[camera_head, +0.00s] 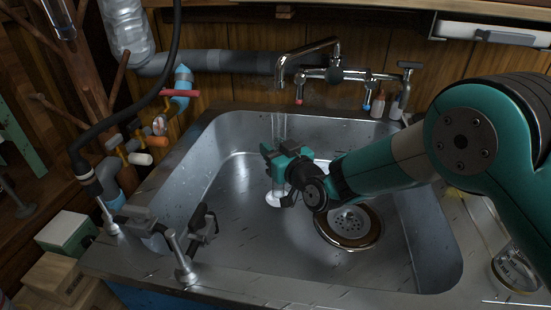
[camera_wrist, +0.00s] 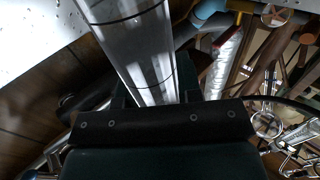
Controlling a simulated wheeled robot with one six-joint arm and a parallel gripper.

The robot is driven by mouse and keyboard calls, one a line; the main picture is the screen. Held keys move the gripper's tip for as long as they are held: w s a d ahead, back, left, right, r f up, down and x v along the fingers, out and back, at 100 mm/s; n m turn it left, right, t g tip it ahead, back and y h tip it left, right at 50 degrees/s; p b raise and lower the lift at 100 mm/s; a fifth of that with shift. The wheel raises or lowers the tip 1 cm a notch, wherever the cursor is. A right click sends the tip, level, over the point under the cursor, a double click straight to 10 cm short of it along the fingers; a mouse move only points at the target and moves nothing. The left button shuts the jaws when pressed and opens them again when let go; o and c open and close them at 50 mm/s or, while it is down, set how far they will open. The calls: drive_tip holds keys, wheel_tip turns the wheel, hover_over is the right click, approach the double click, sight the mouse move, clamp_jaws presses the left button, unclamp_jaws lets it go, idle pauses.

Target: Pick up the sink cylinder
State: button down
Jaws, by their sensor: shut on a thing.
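The sink cylinder (camera_head: 278,128) is a tall clear tube with a pale round foot, upright inside the metal sink. My gripper (camera_head: 279,160), reaching in from the right, is shut on it around its middle. The gripper's fingers hide part of the tube. In the wrist view the cylinder (camera_wrist: 138,45) is a clear, shiny tube with dark ring marks, slanting up out of my gripper (camera_wrist: 155,95). I cannot tell whether its foot touches the sink floor.
The sink (camera_head: 235,225) has a round drain (camera_head: 349,226) right of the cylinder. A chrome faucet (camera_head: 310,60) overhangs the back edge, near small bottles (camera_head: 378,104). Clamps (camera_head: 185,250) stand on the left front rim. Pipes and hoses (camera_head: 180,88) fill the left. The sink's left half is clear.

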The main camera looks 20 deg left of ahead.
drive_tip(key=shift+r, duration=0.2)
drive_tip(key=shift+r, duration=0.5)
drive_tip(key=shift+s+d+f, duration=0.15)
drive_tip(key=shift+s+d, duration=0.05)
drive_tip(key=shift+d, duration=0.1)
drive_tip(key=v, duration=0.7)
wheel_tip(320, 180, up, 14)
drive_tip(key=p, duration=0.3)
drive_tip(key=shift+s+d, duration=0.1)
drive_tip(key=shift+d, duration=0.05)
idle(1.2)
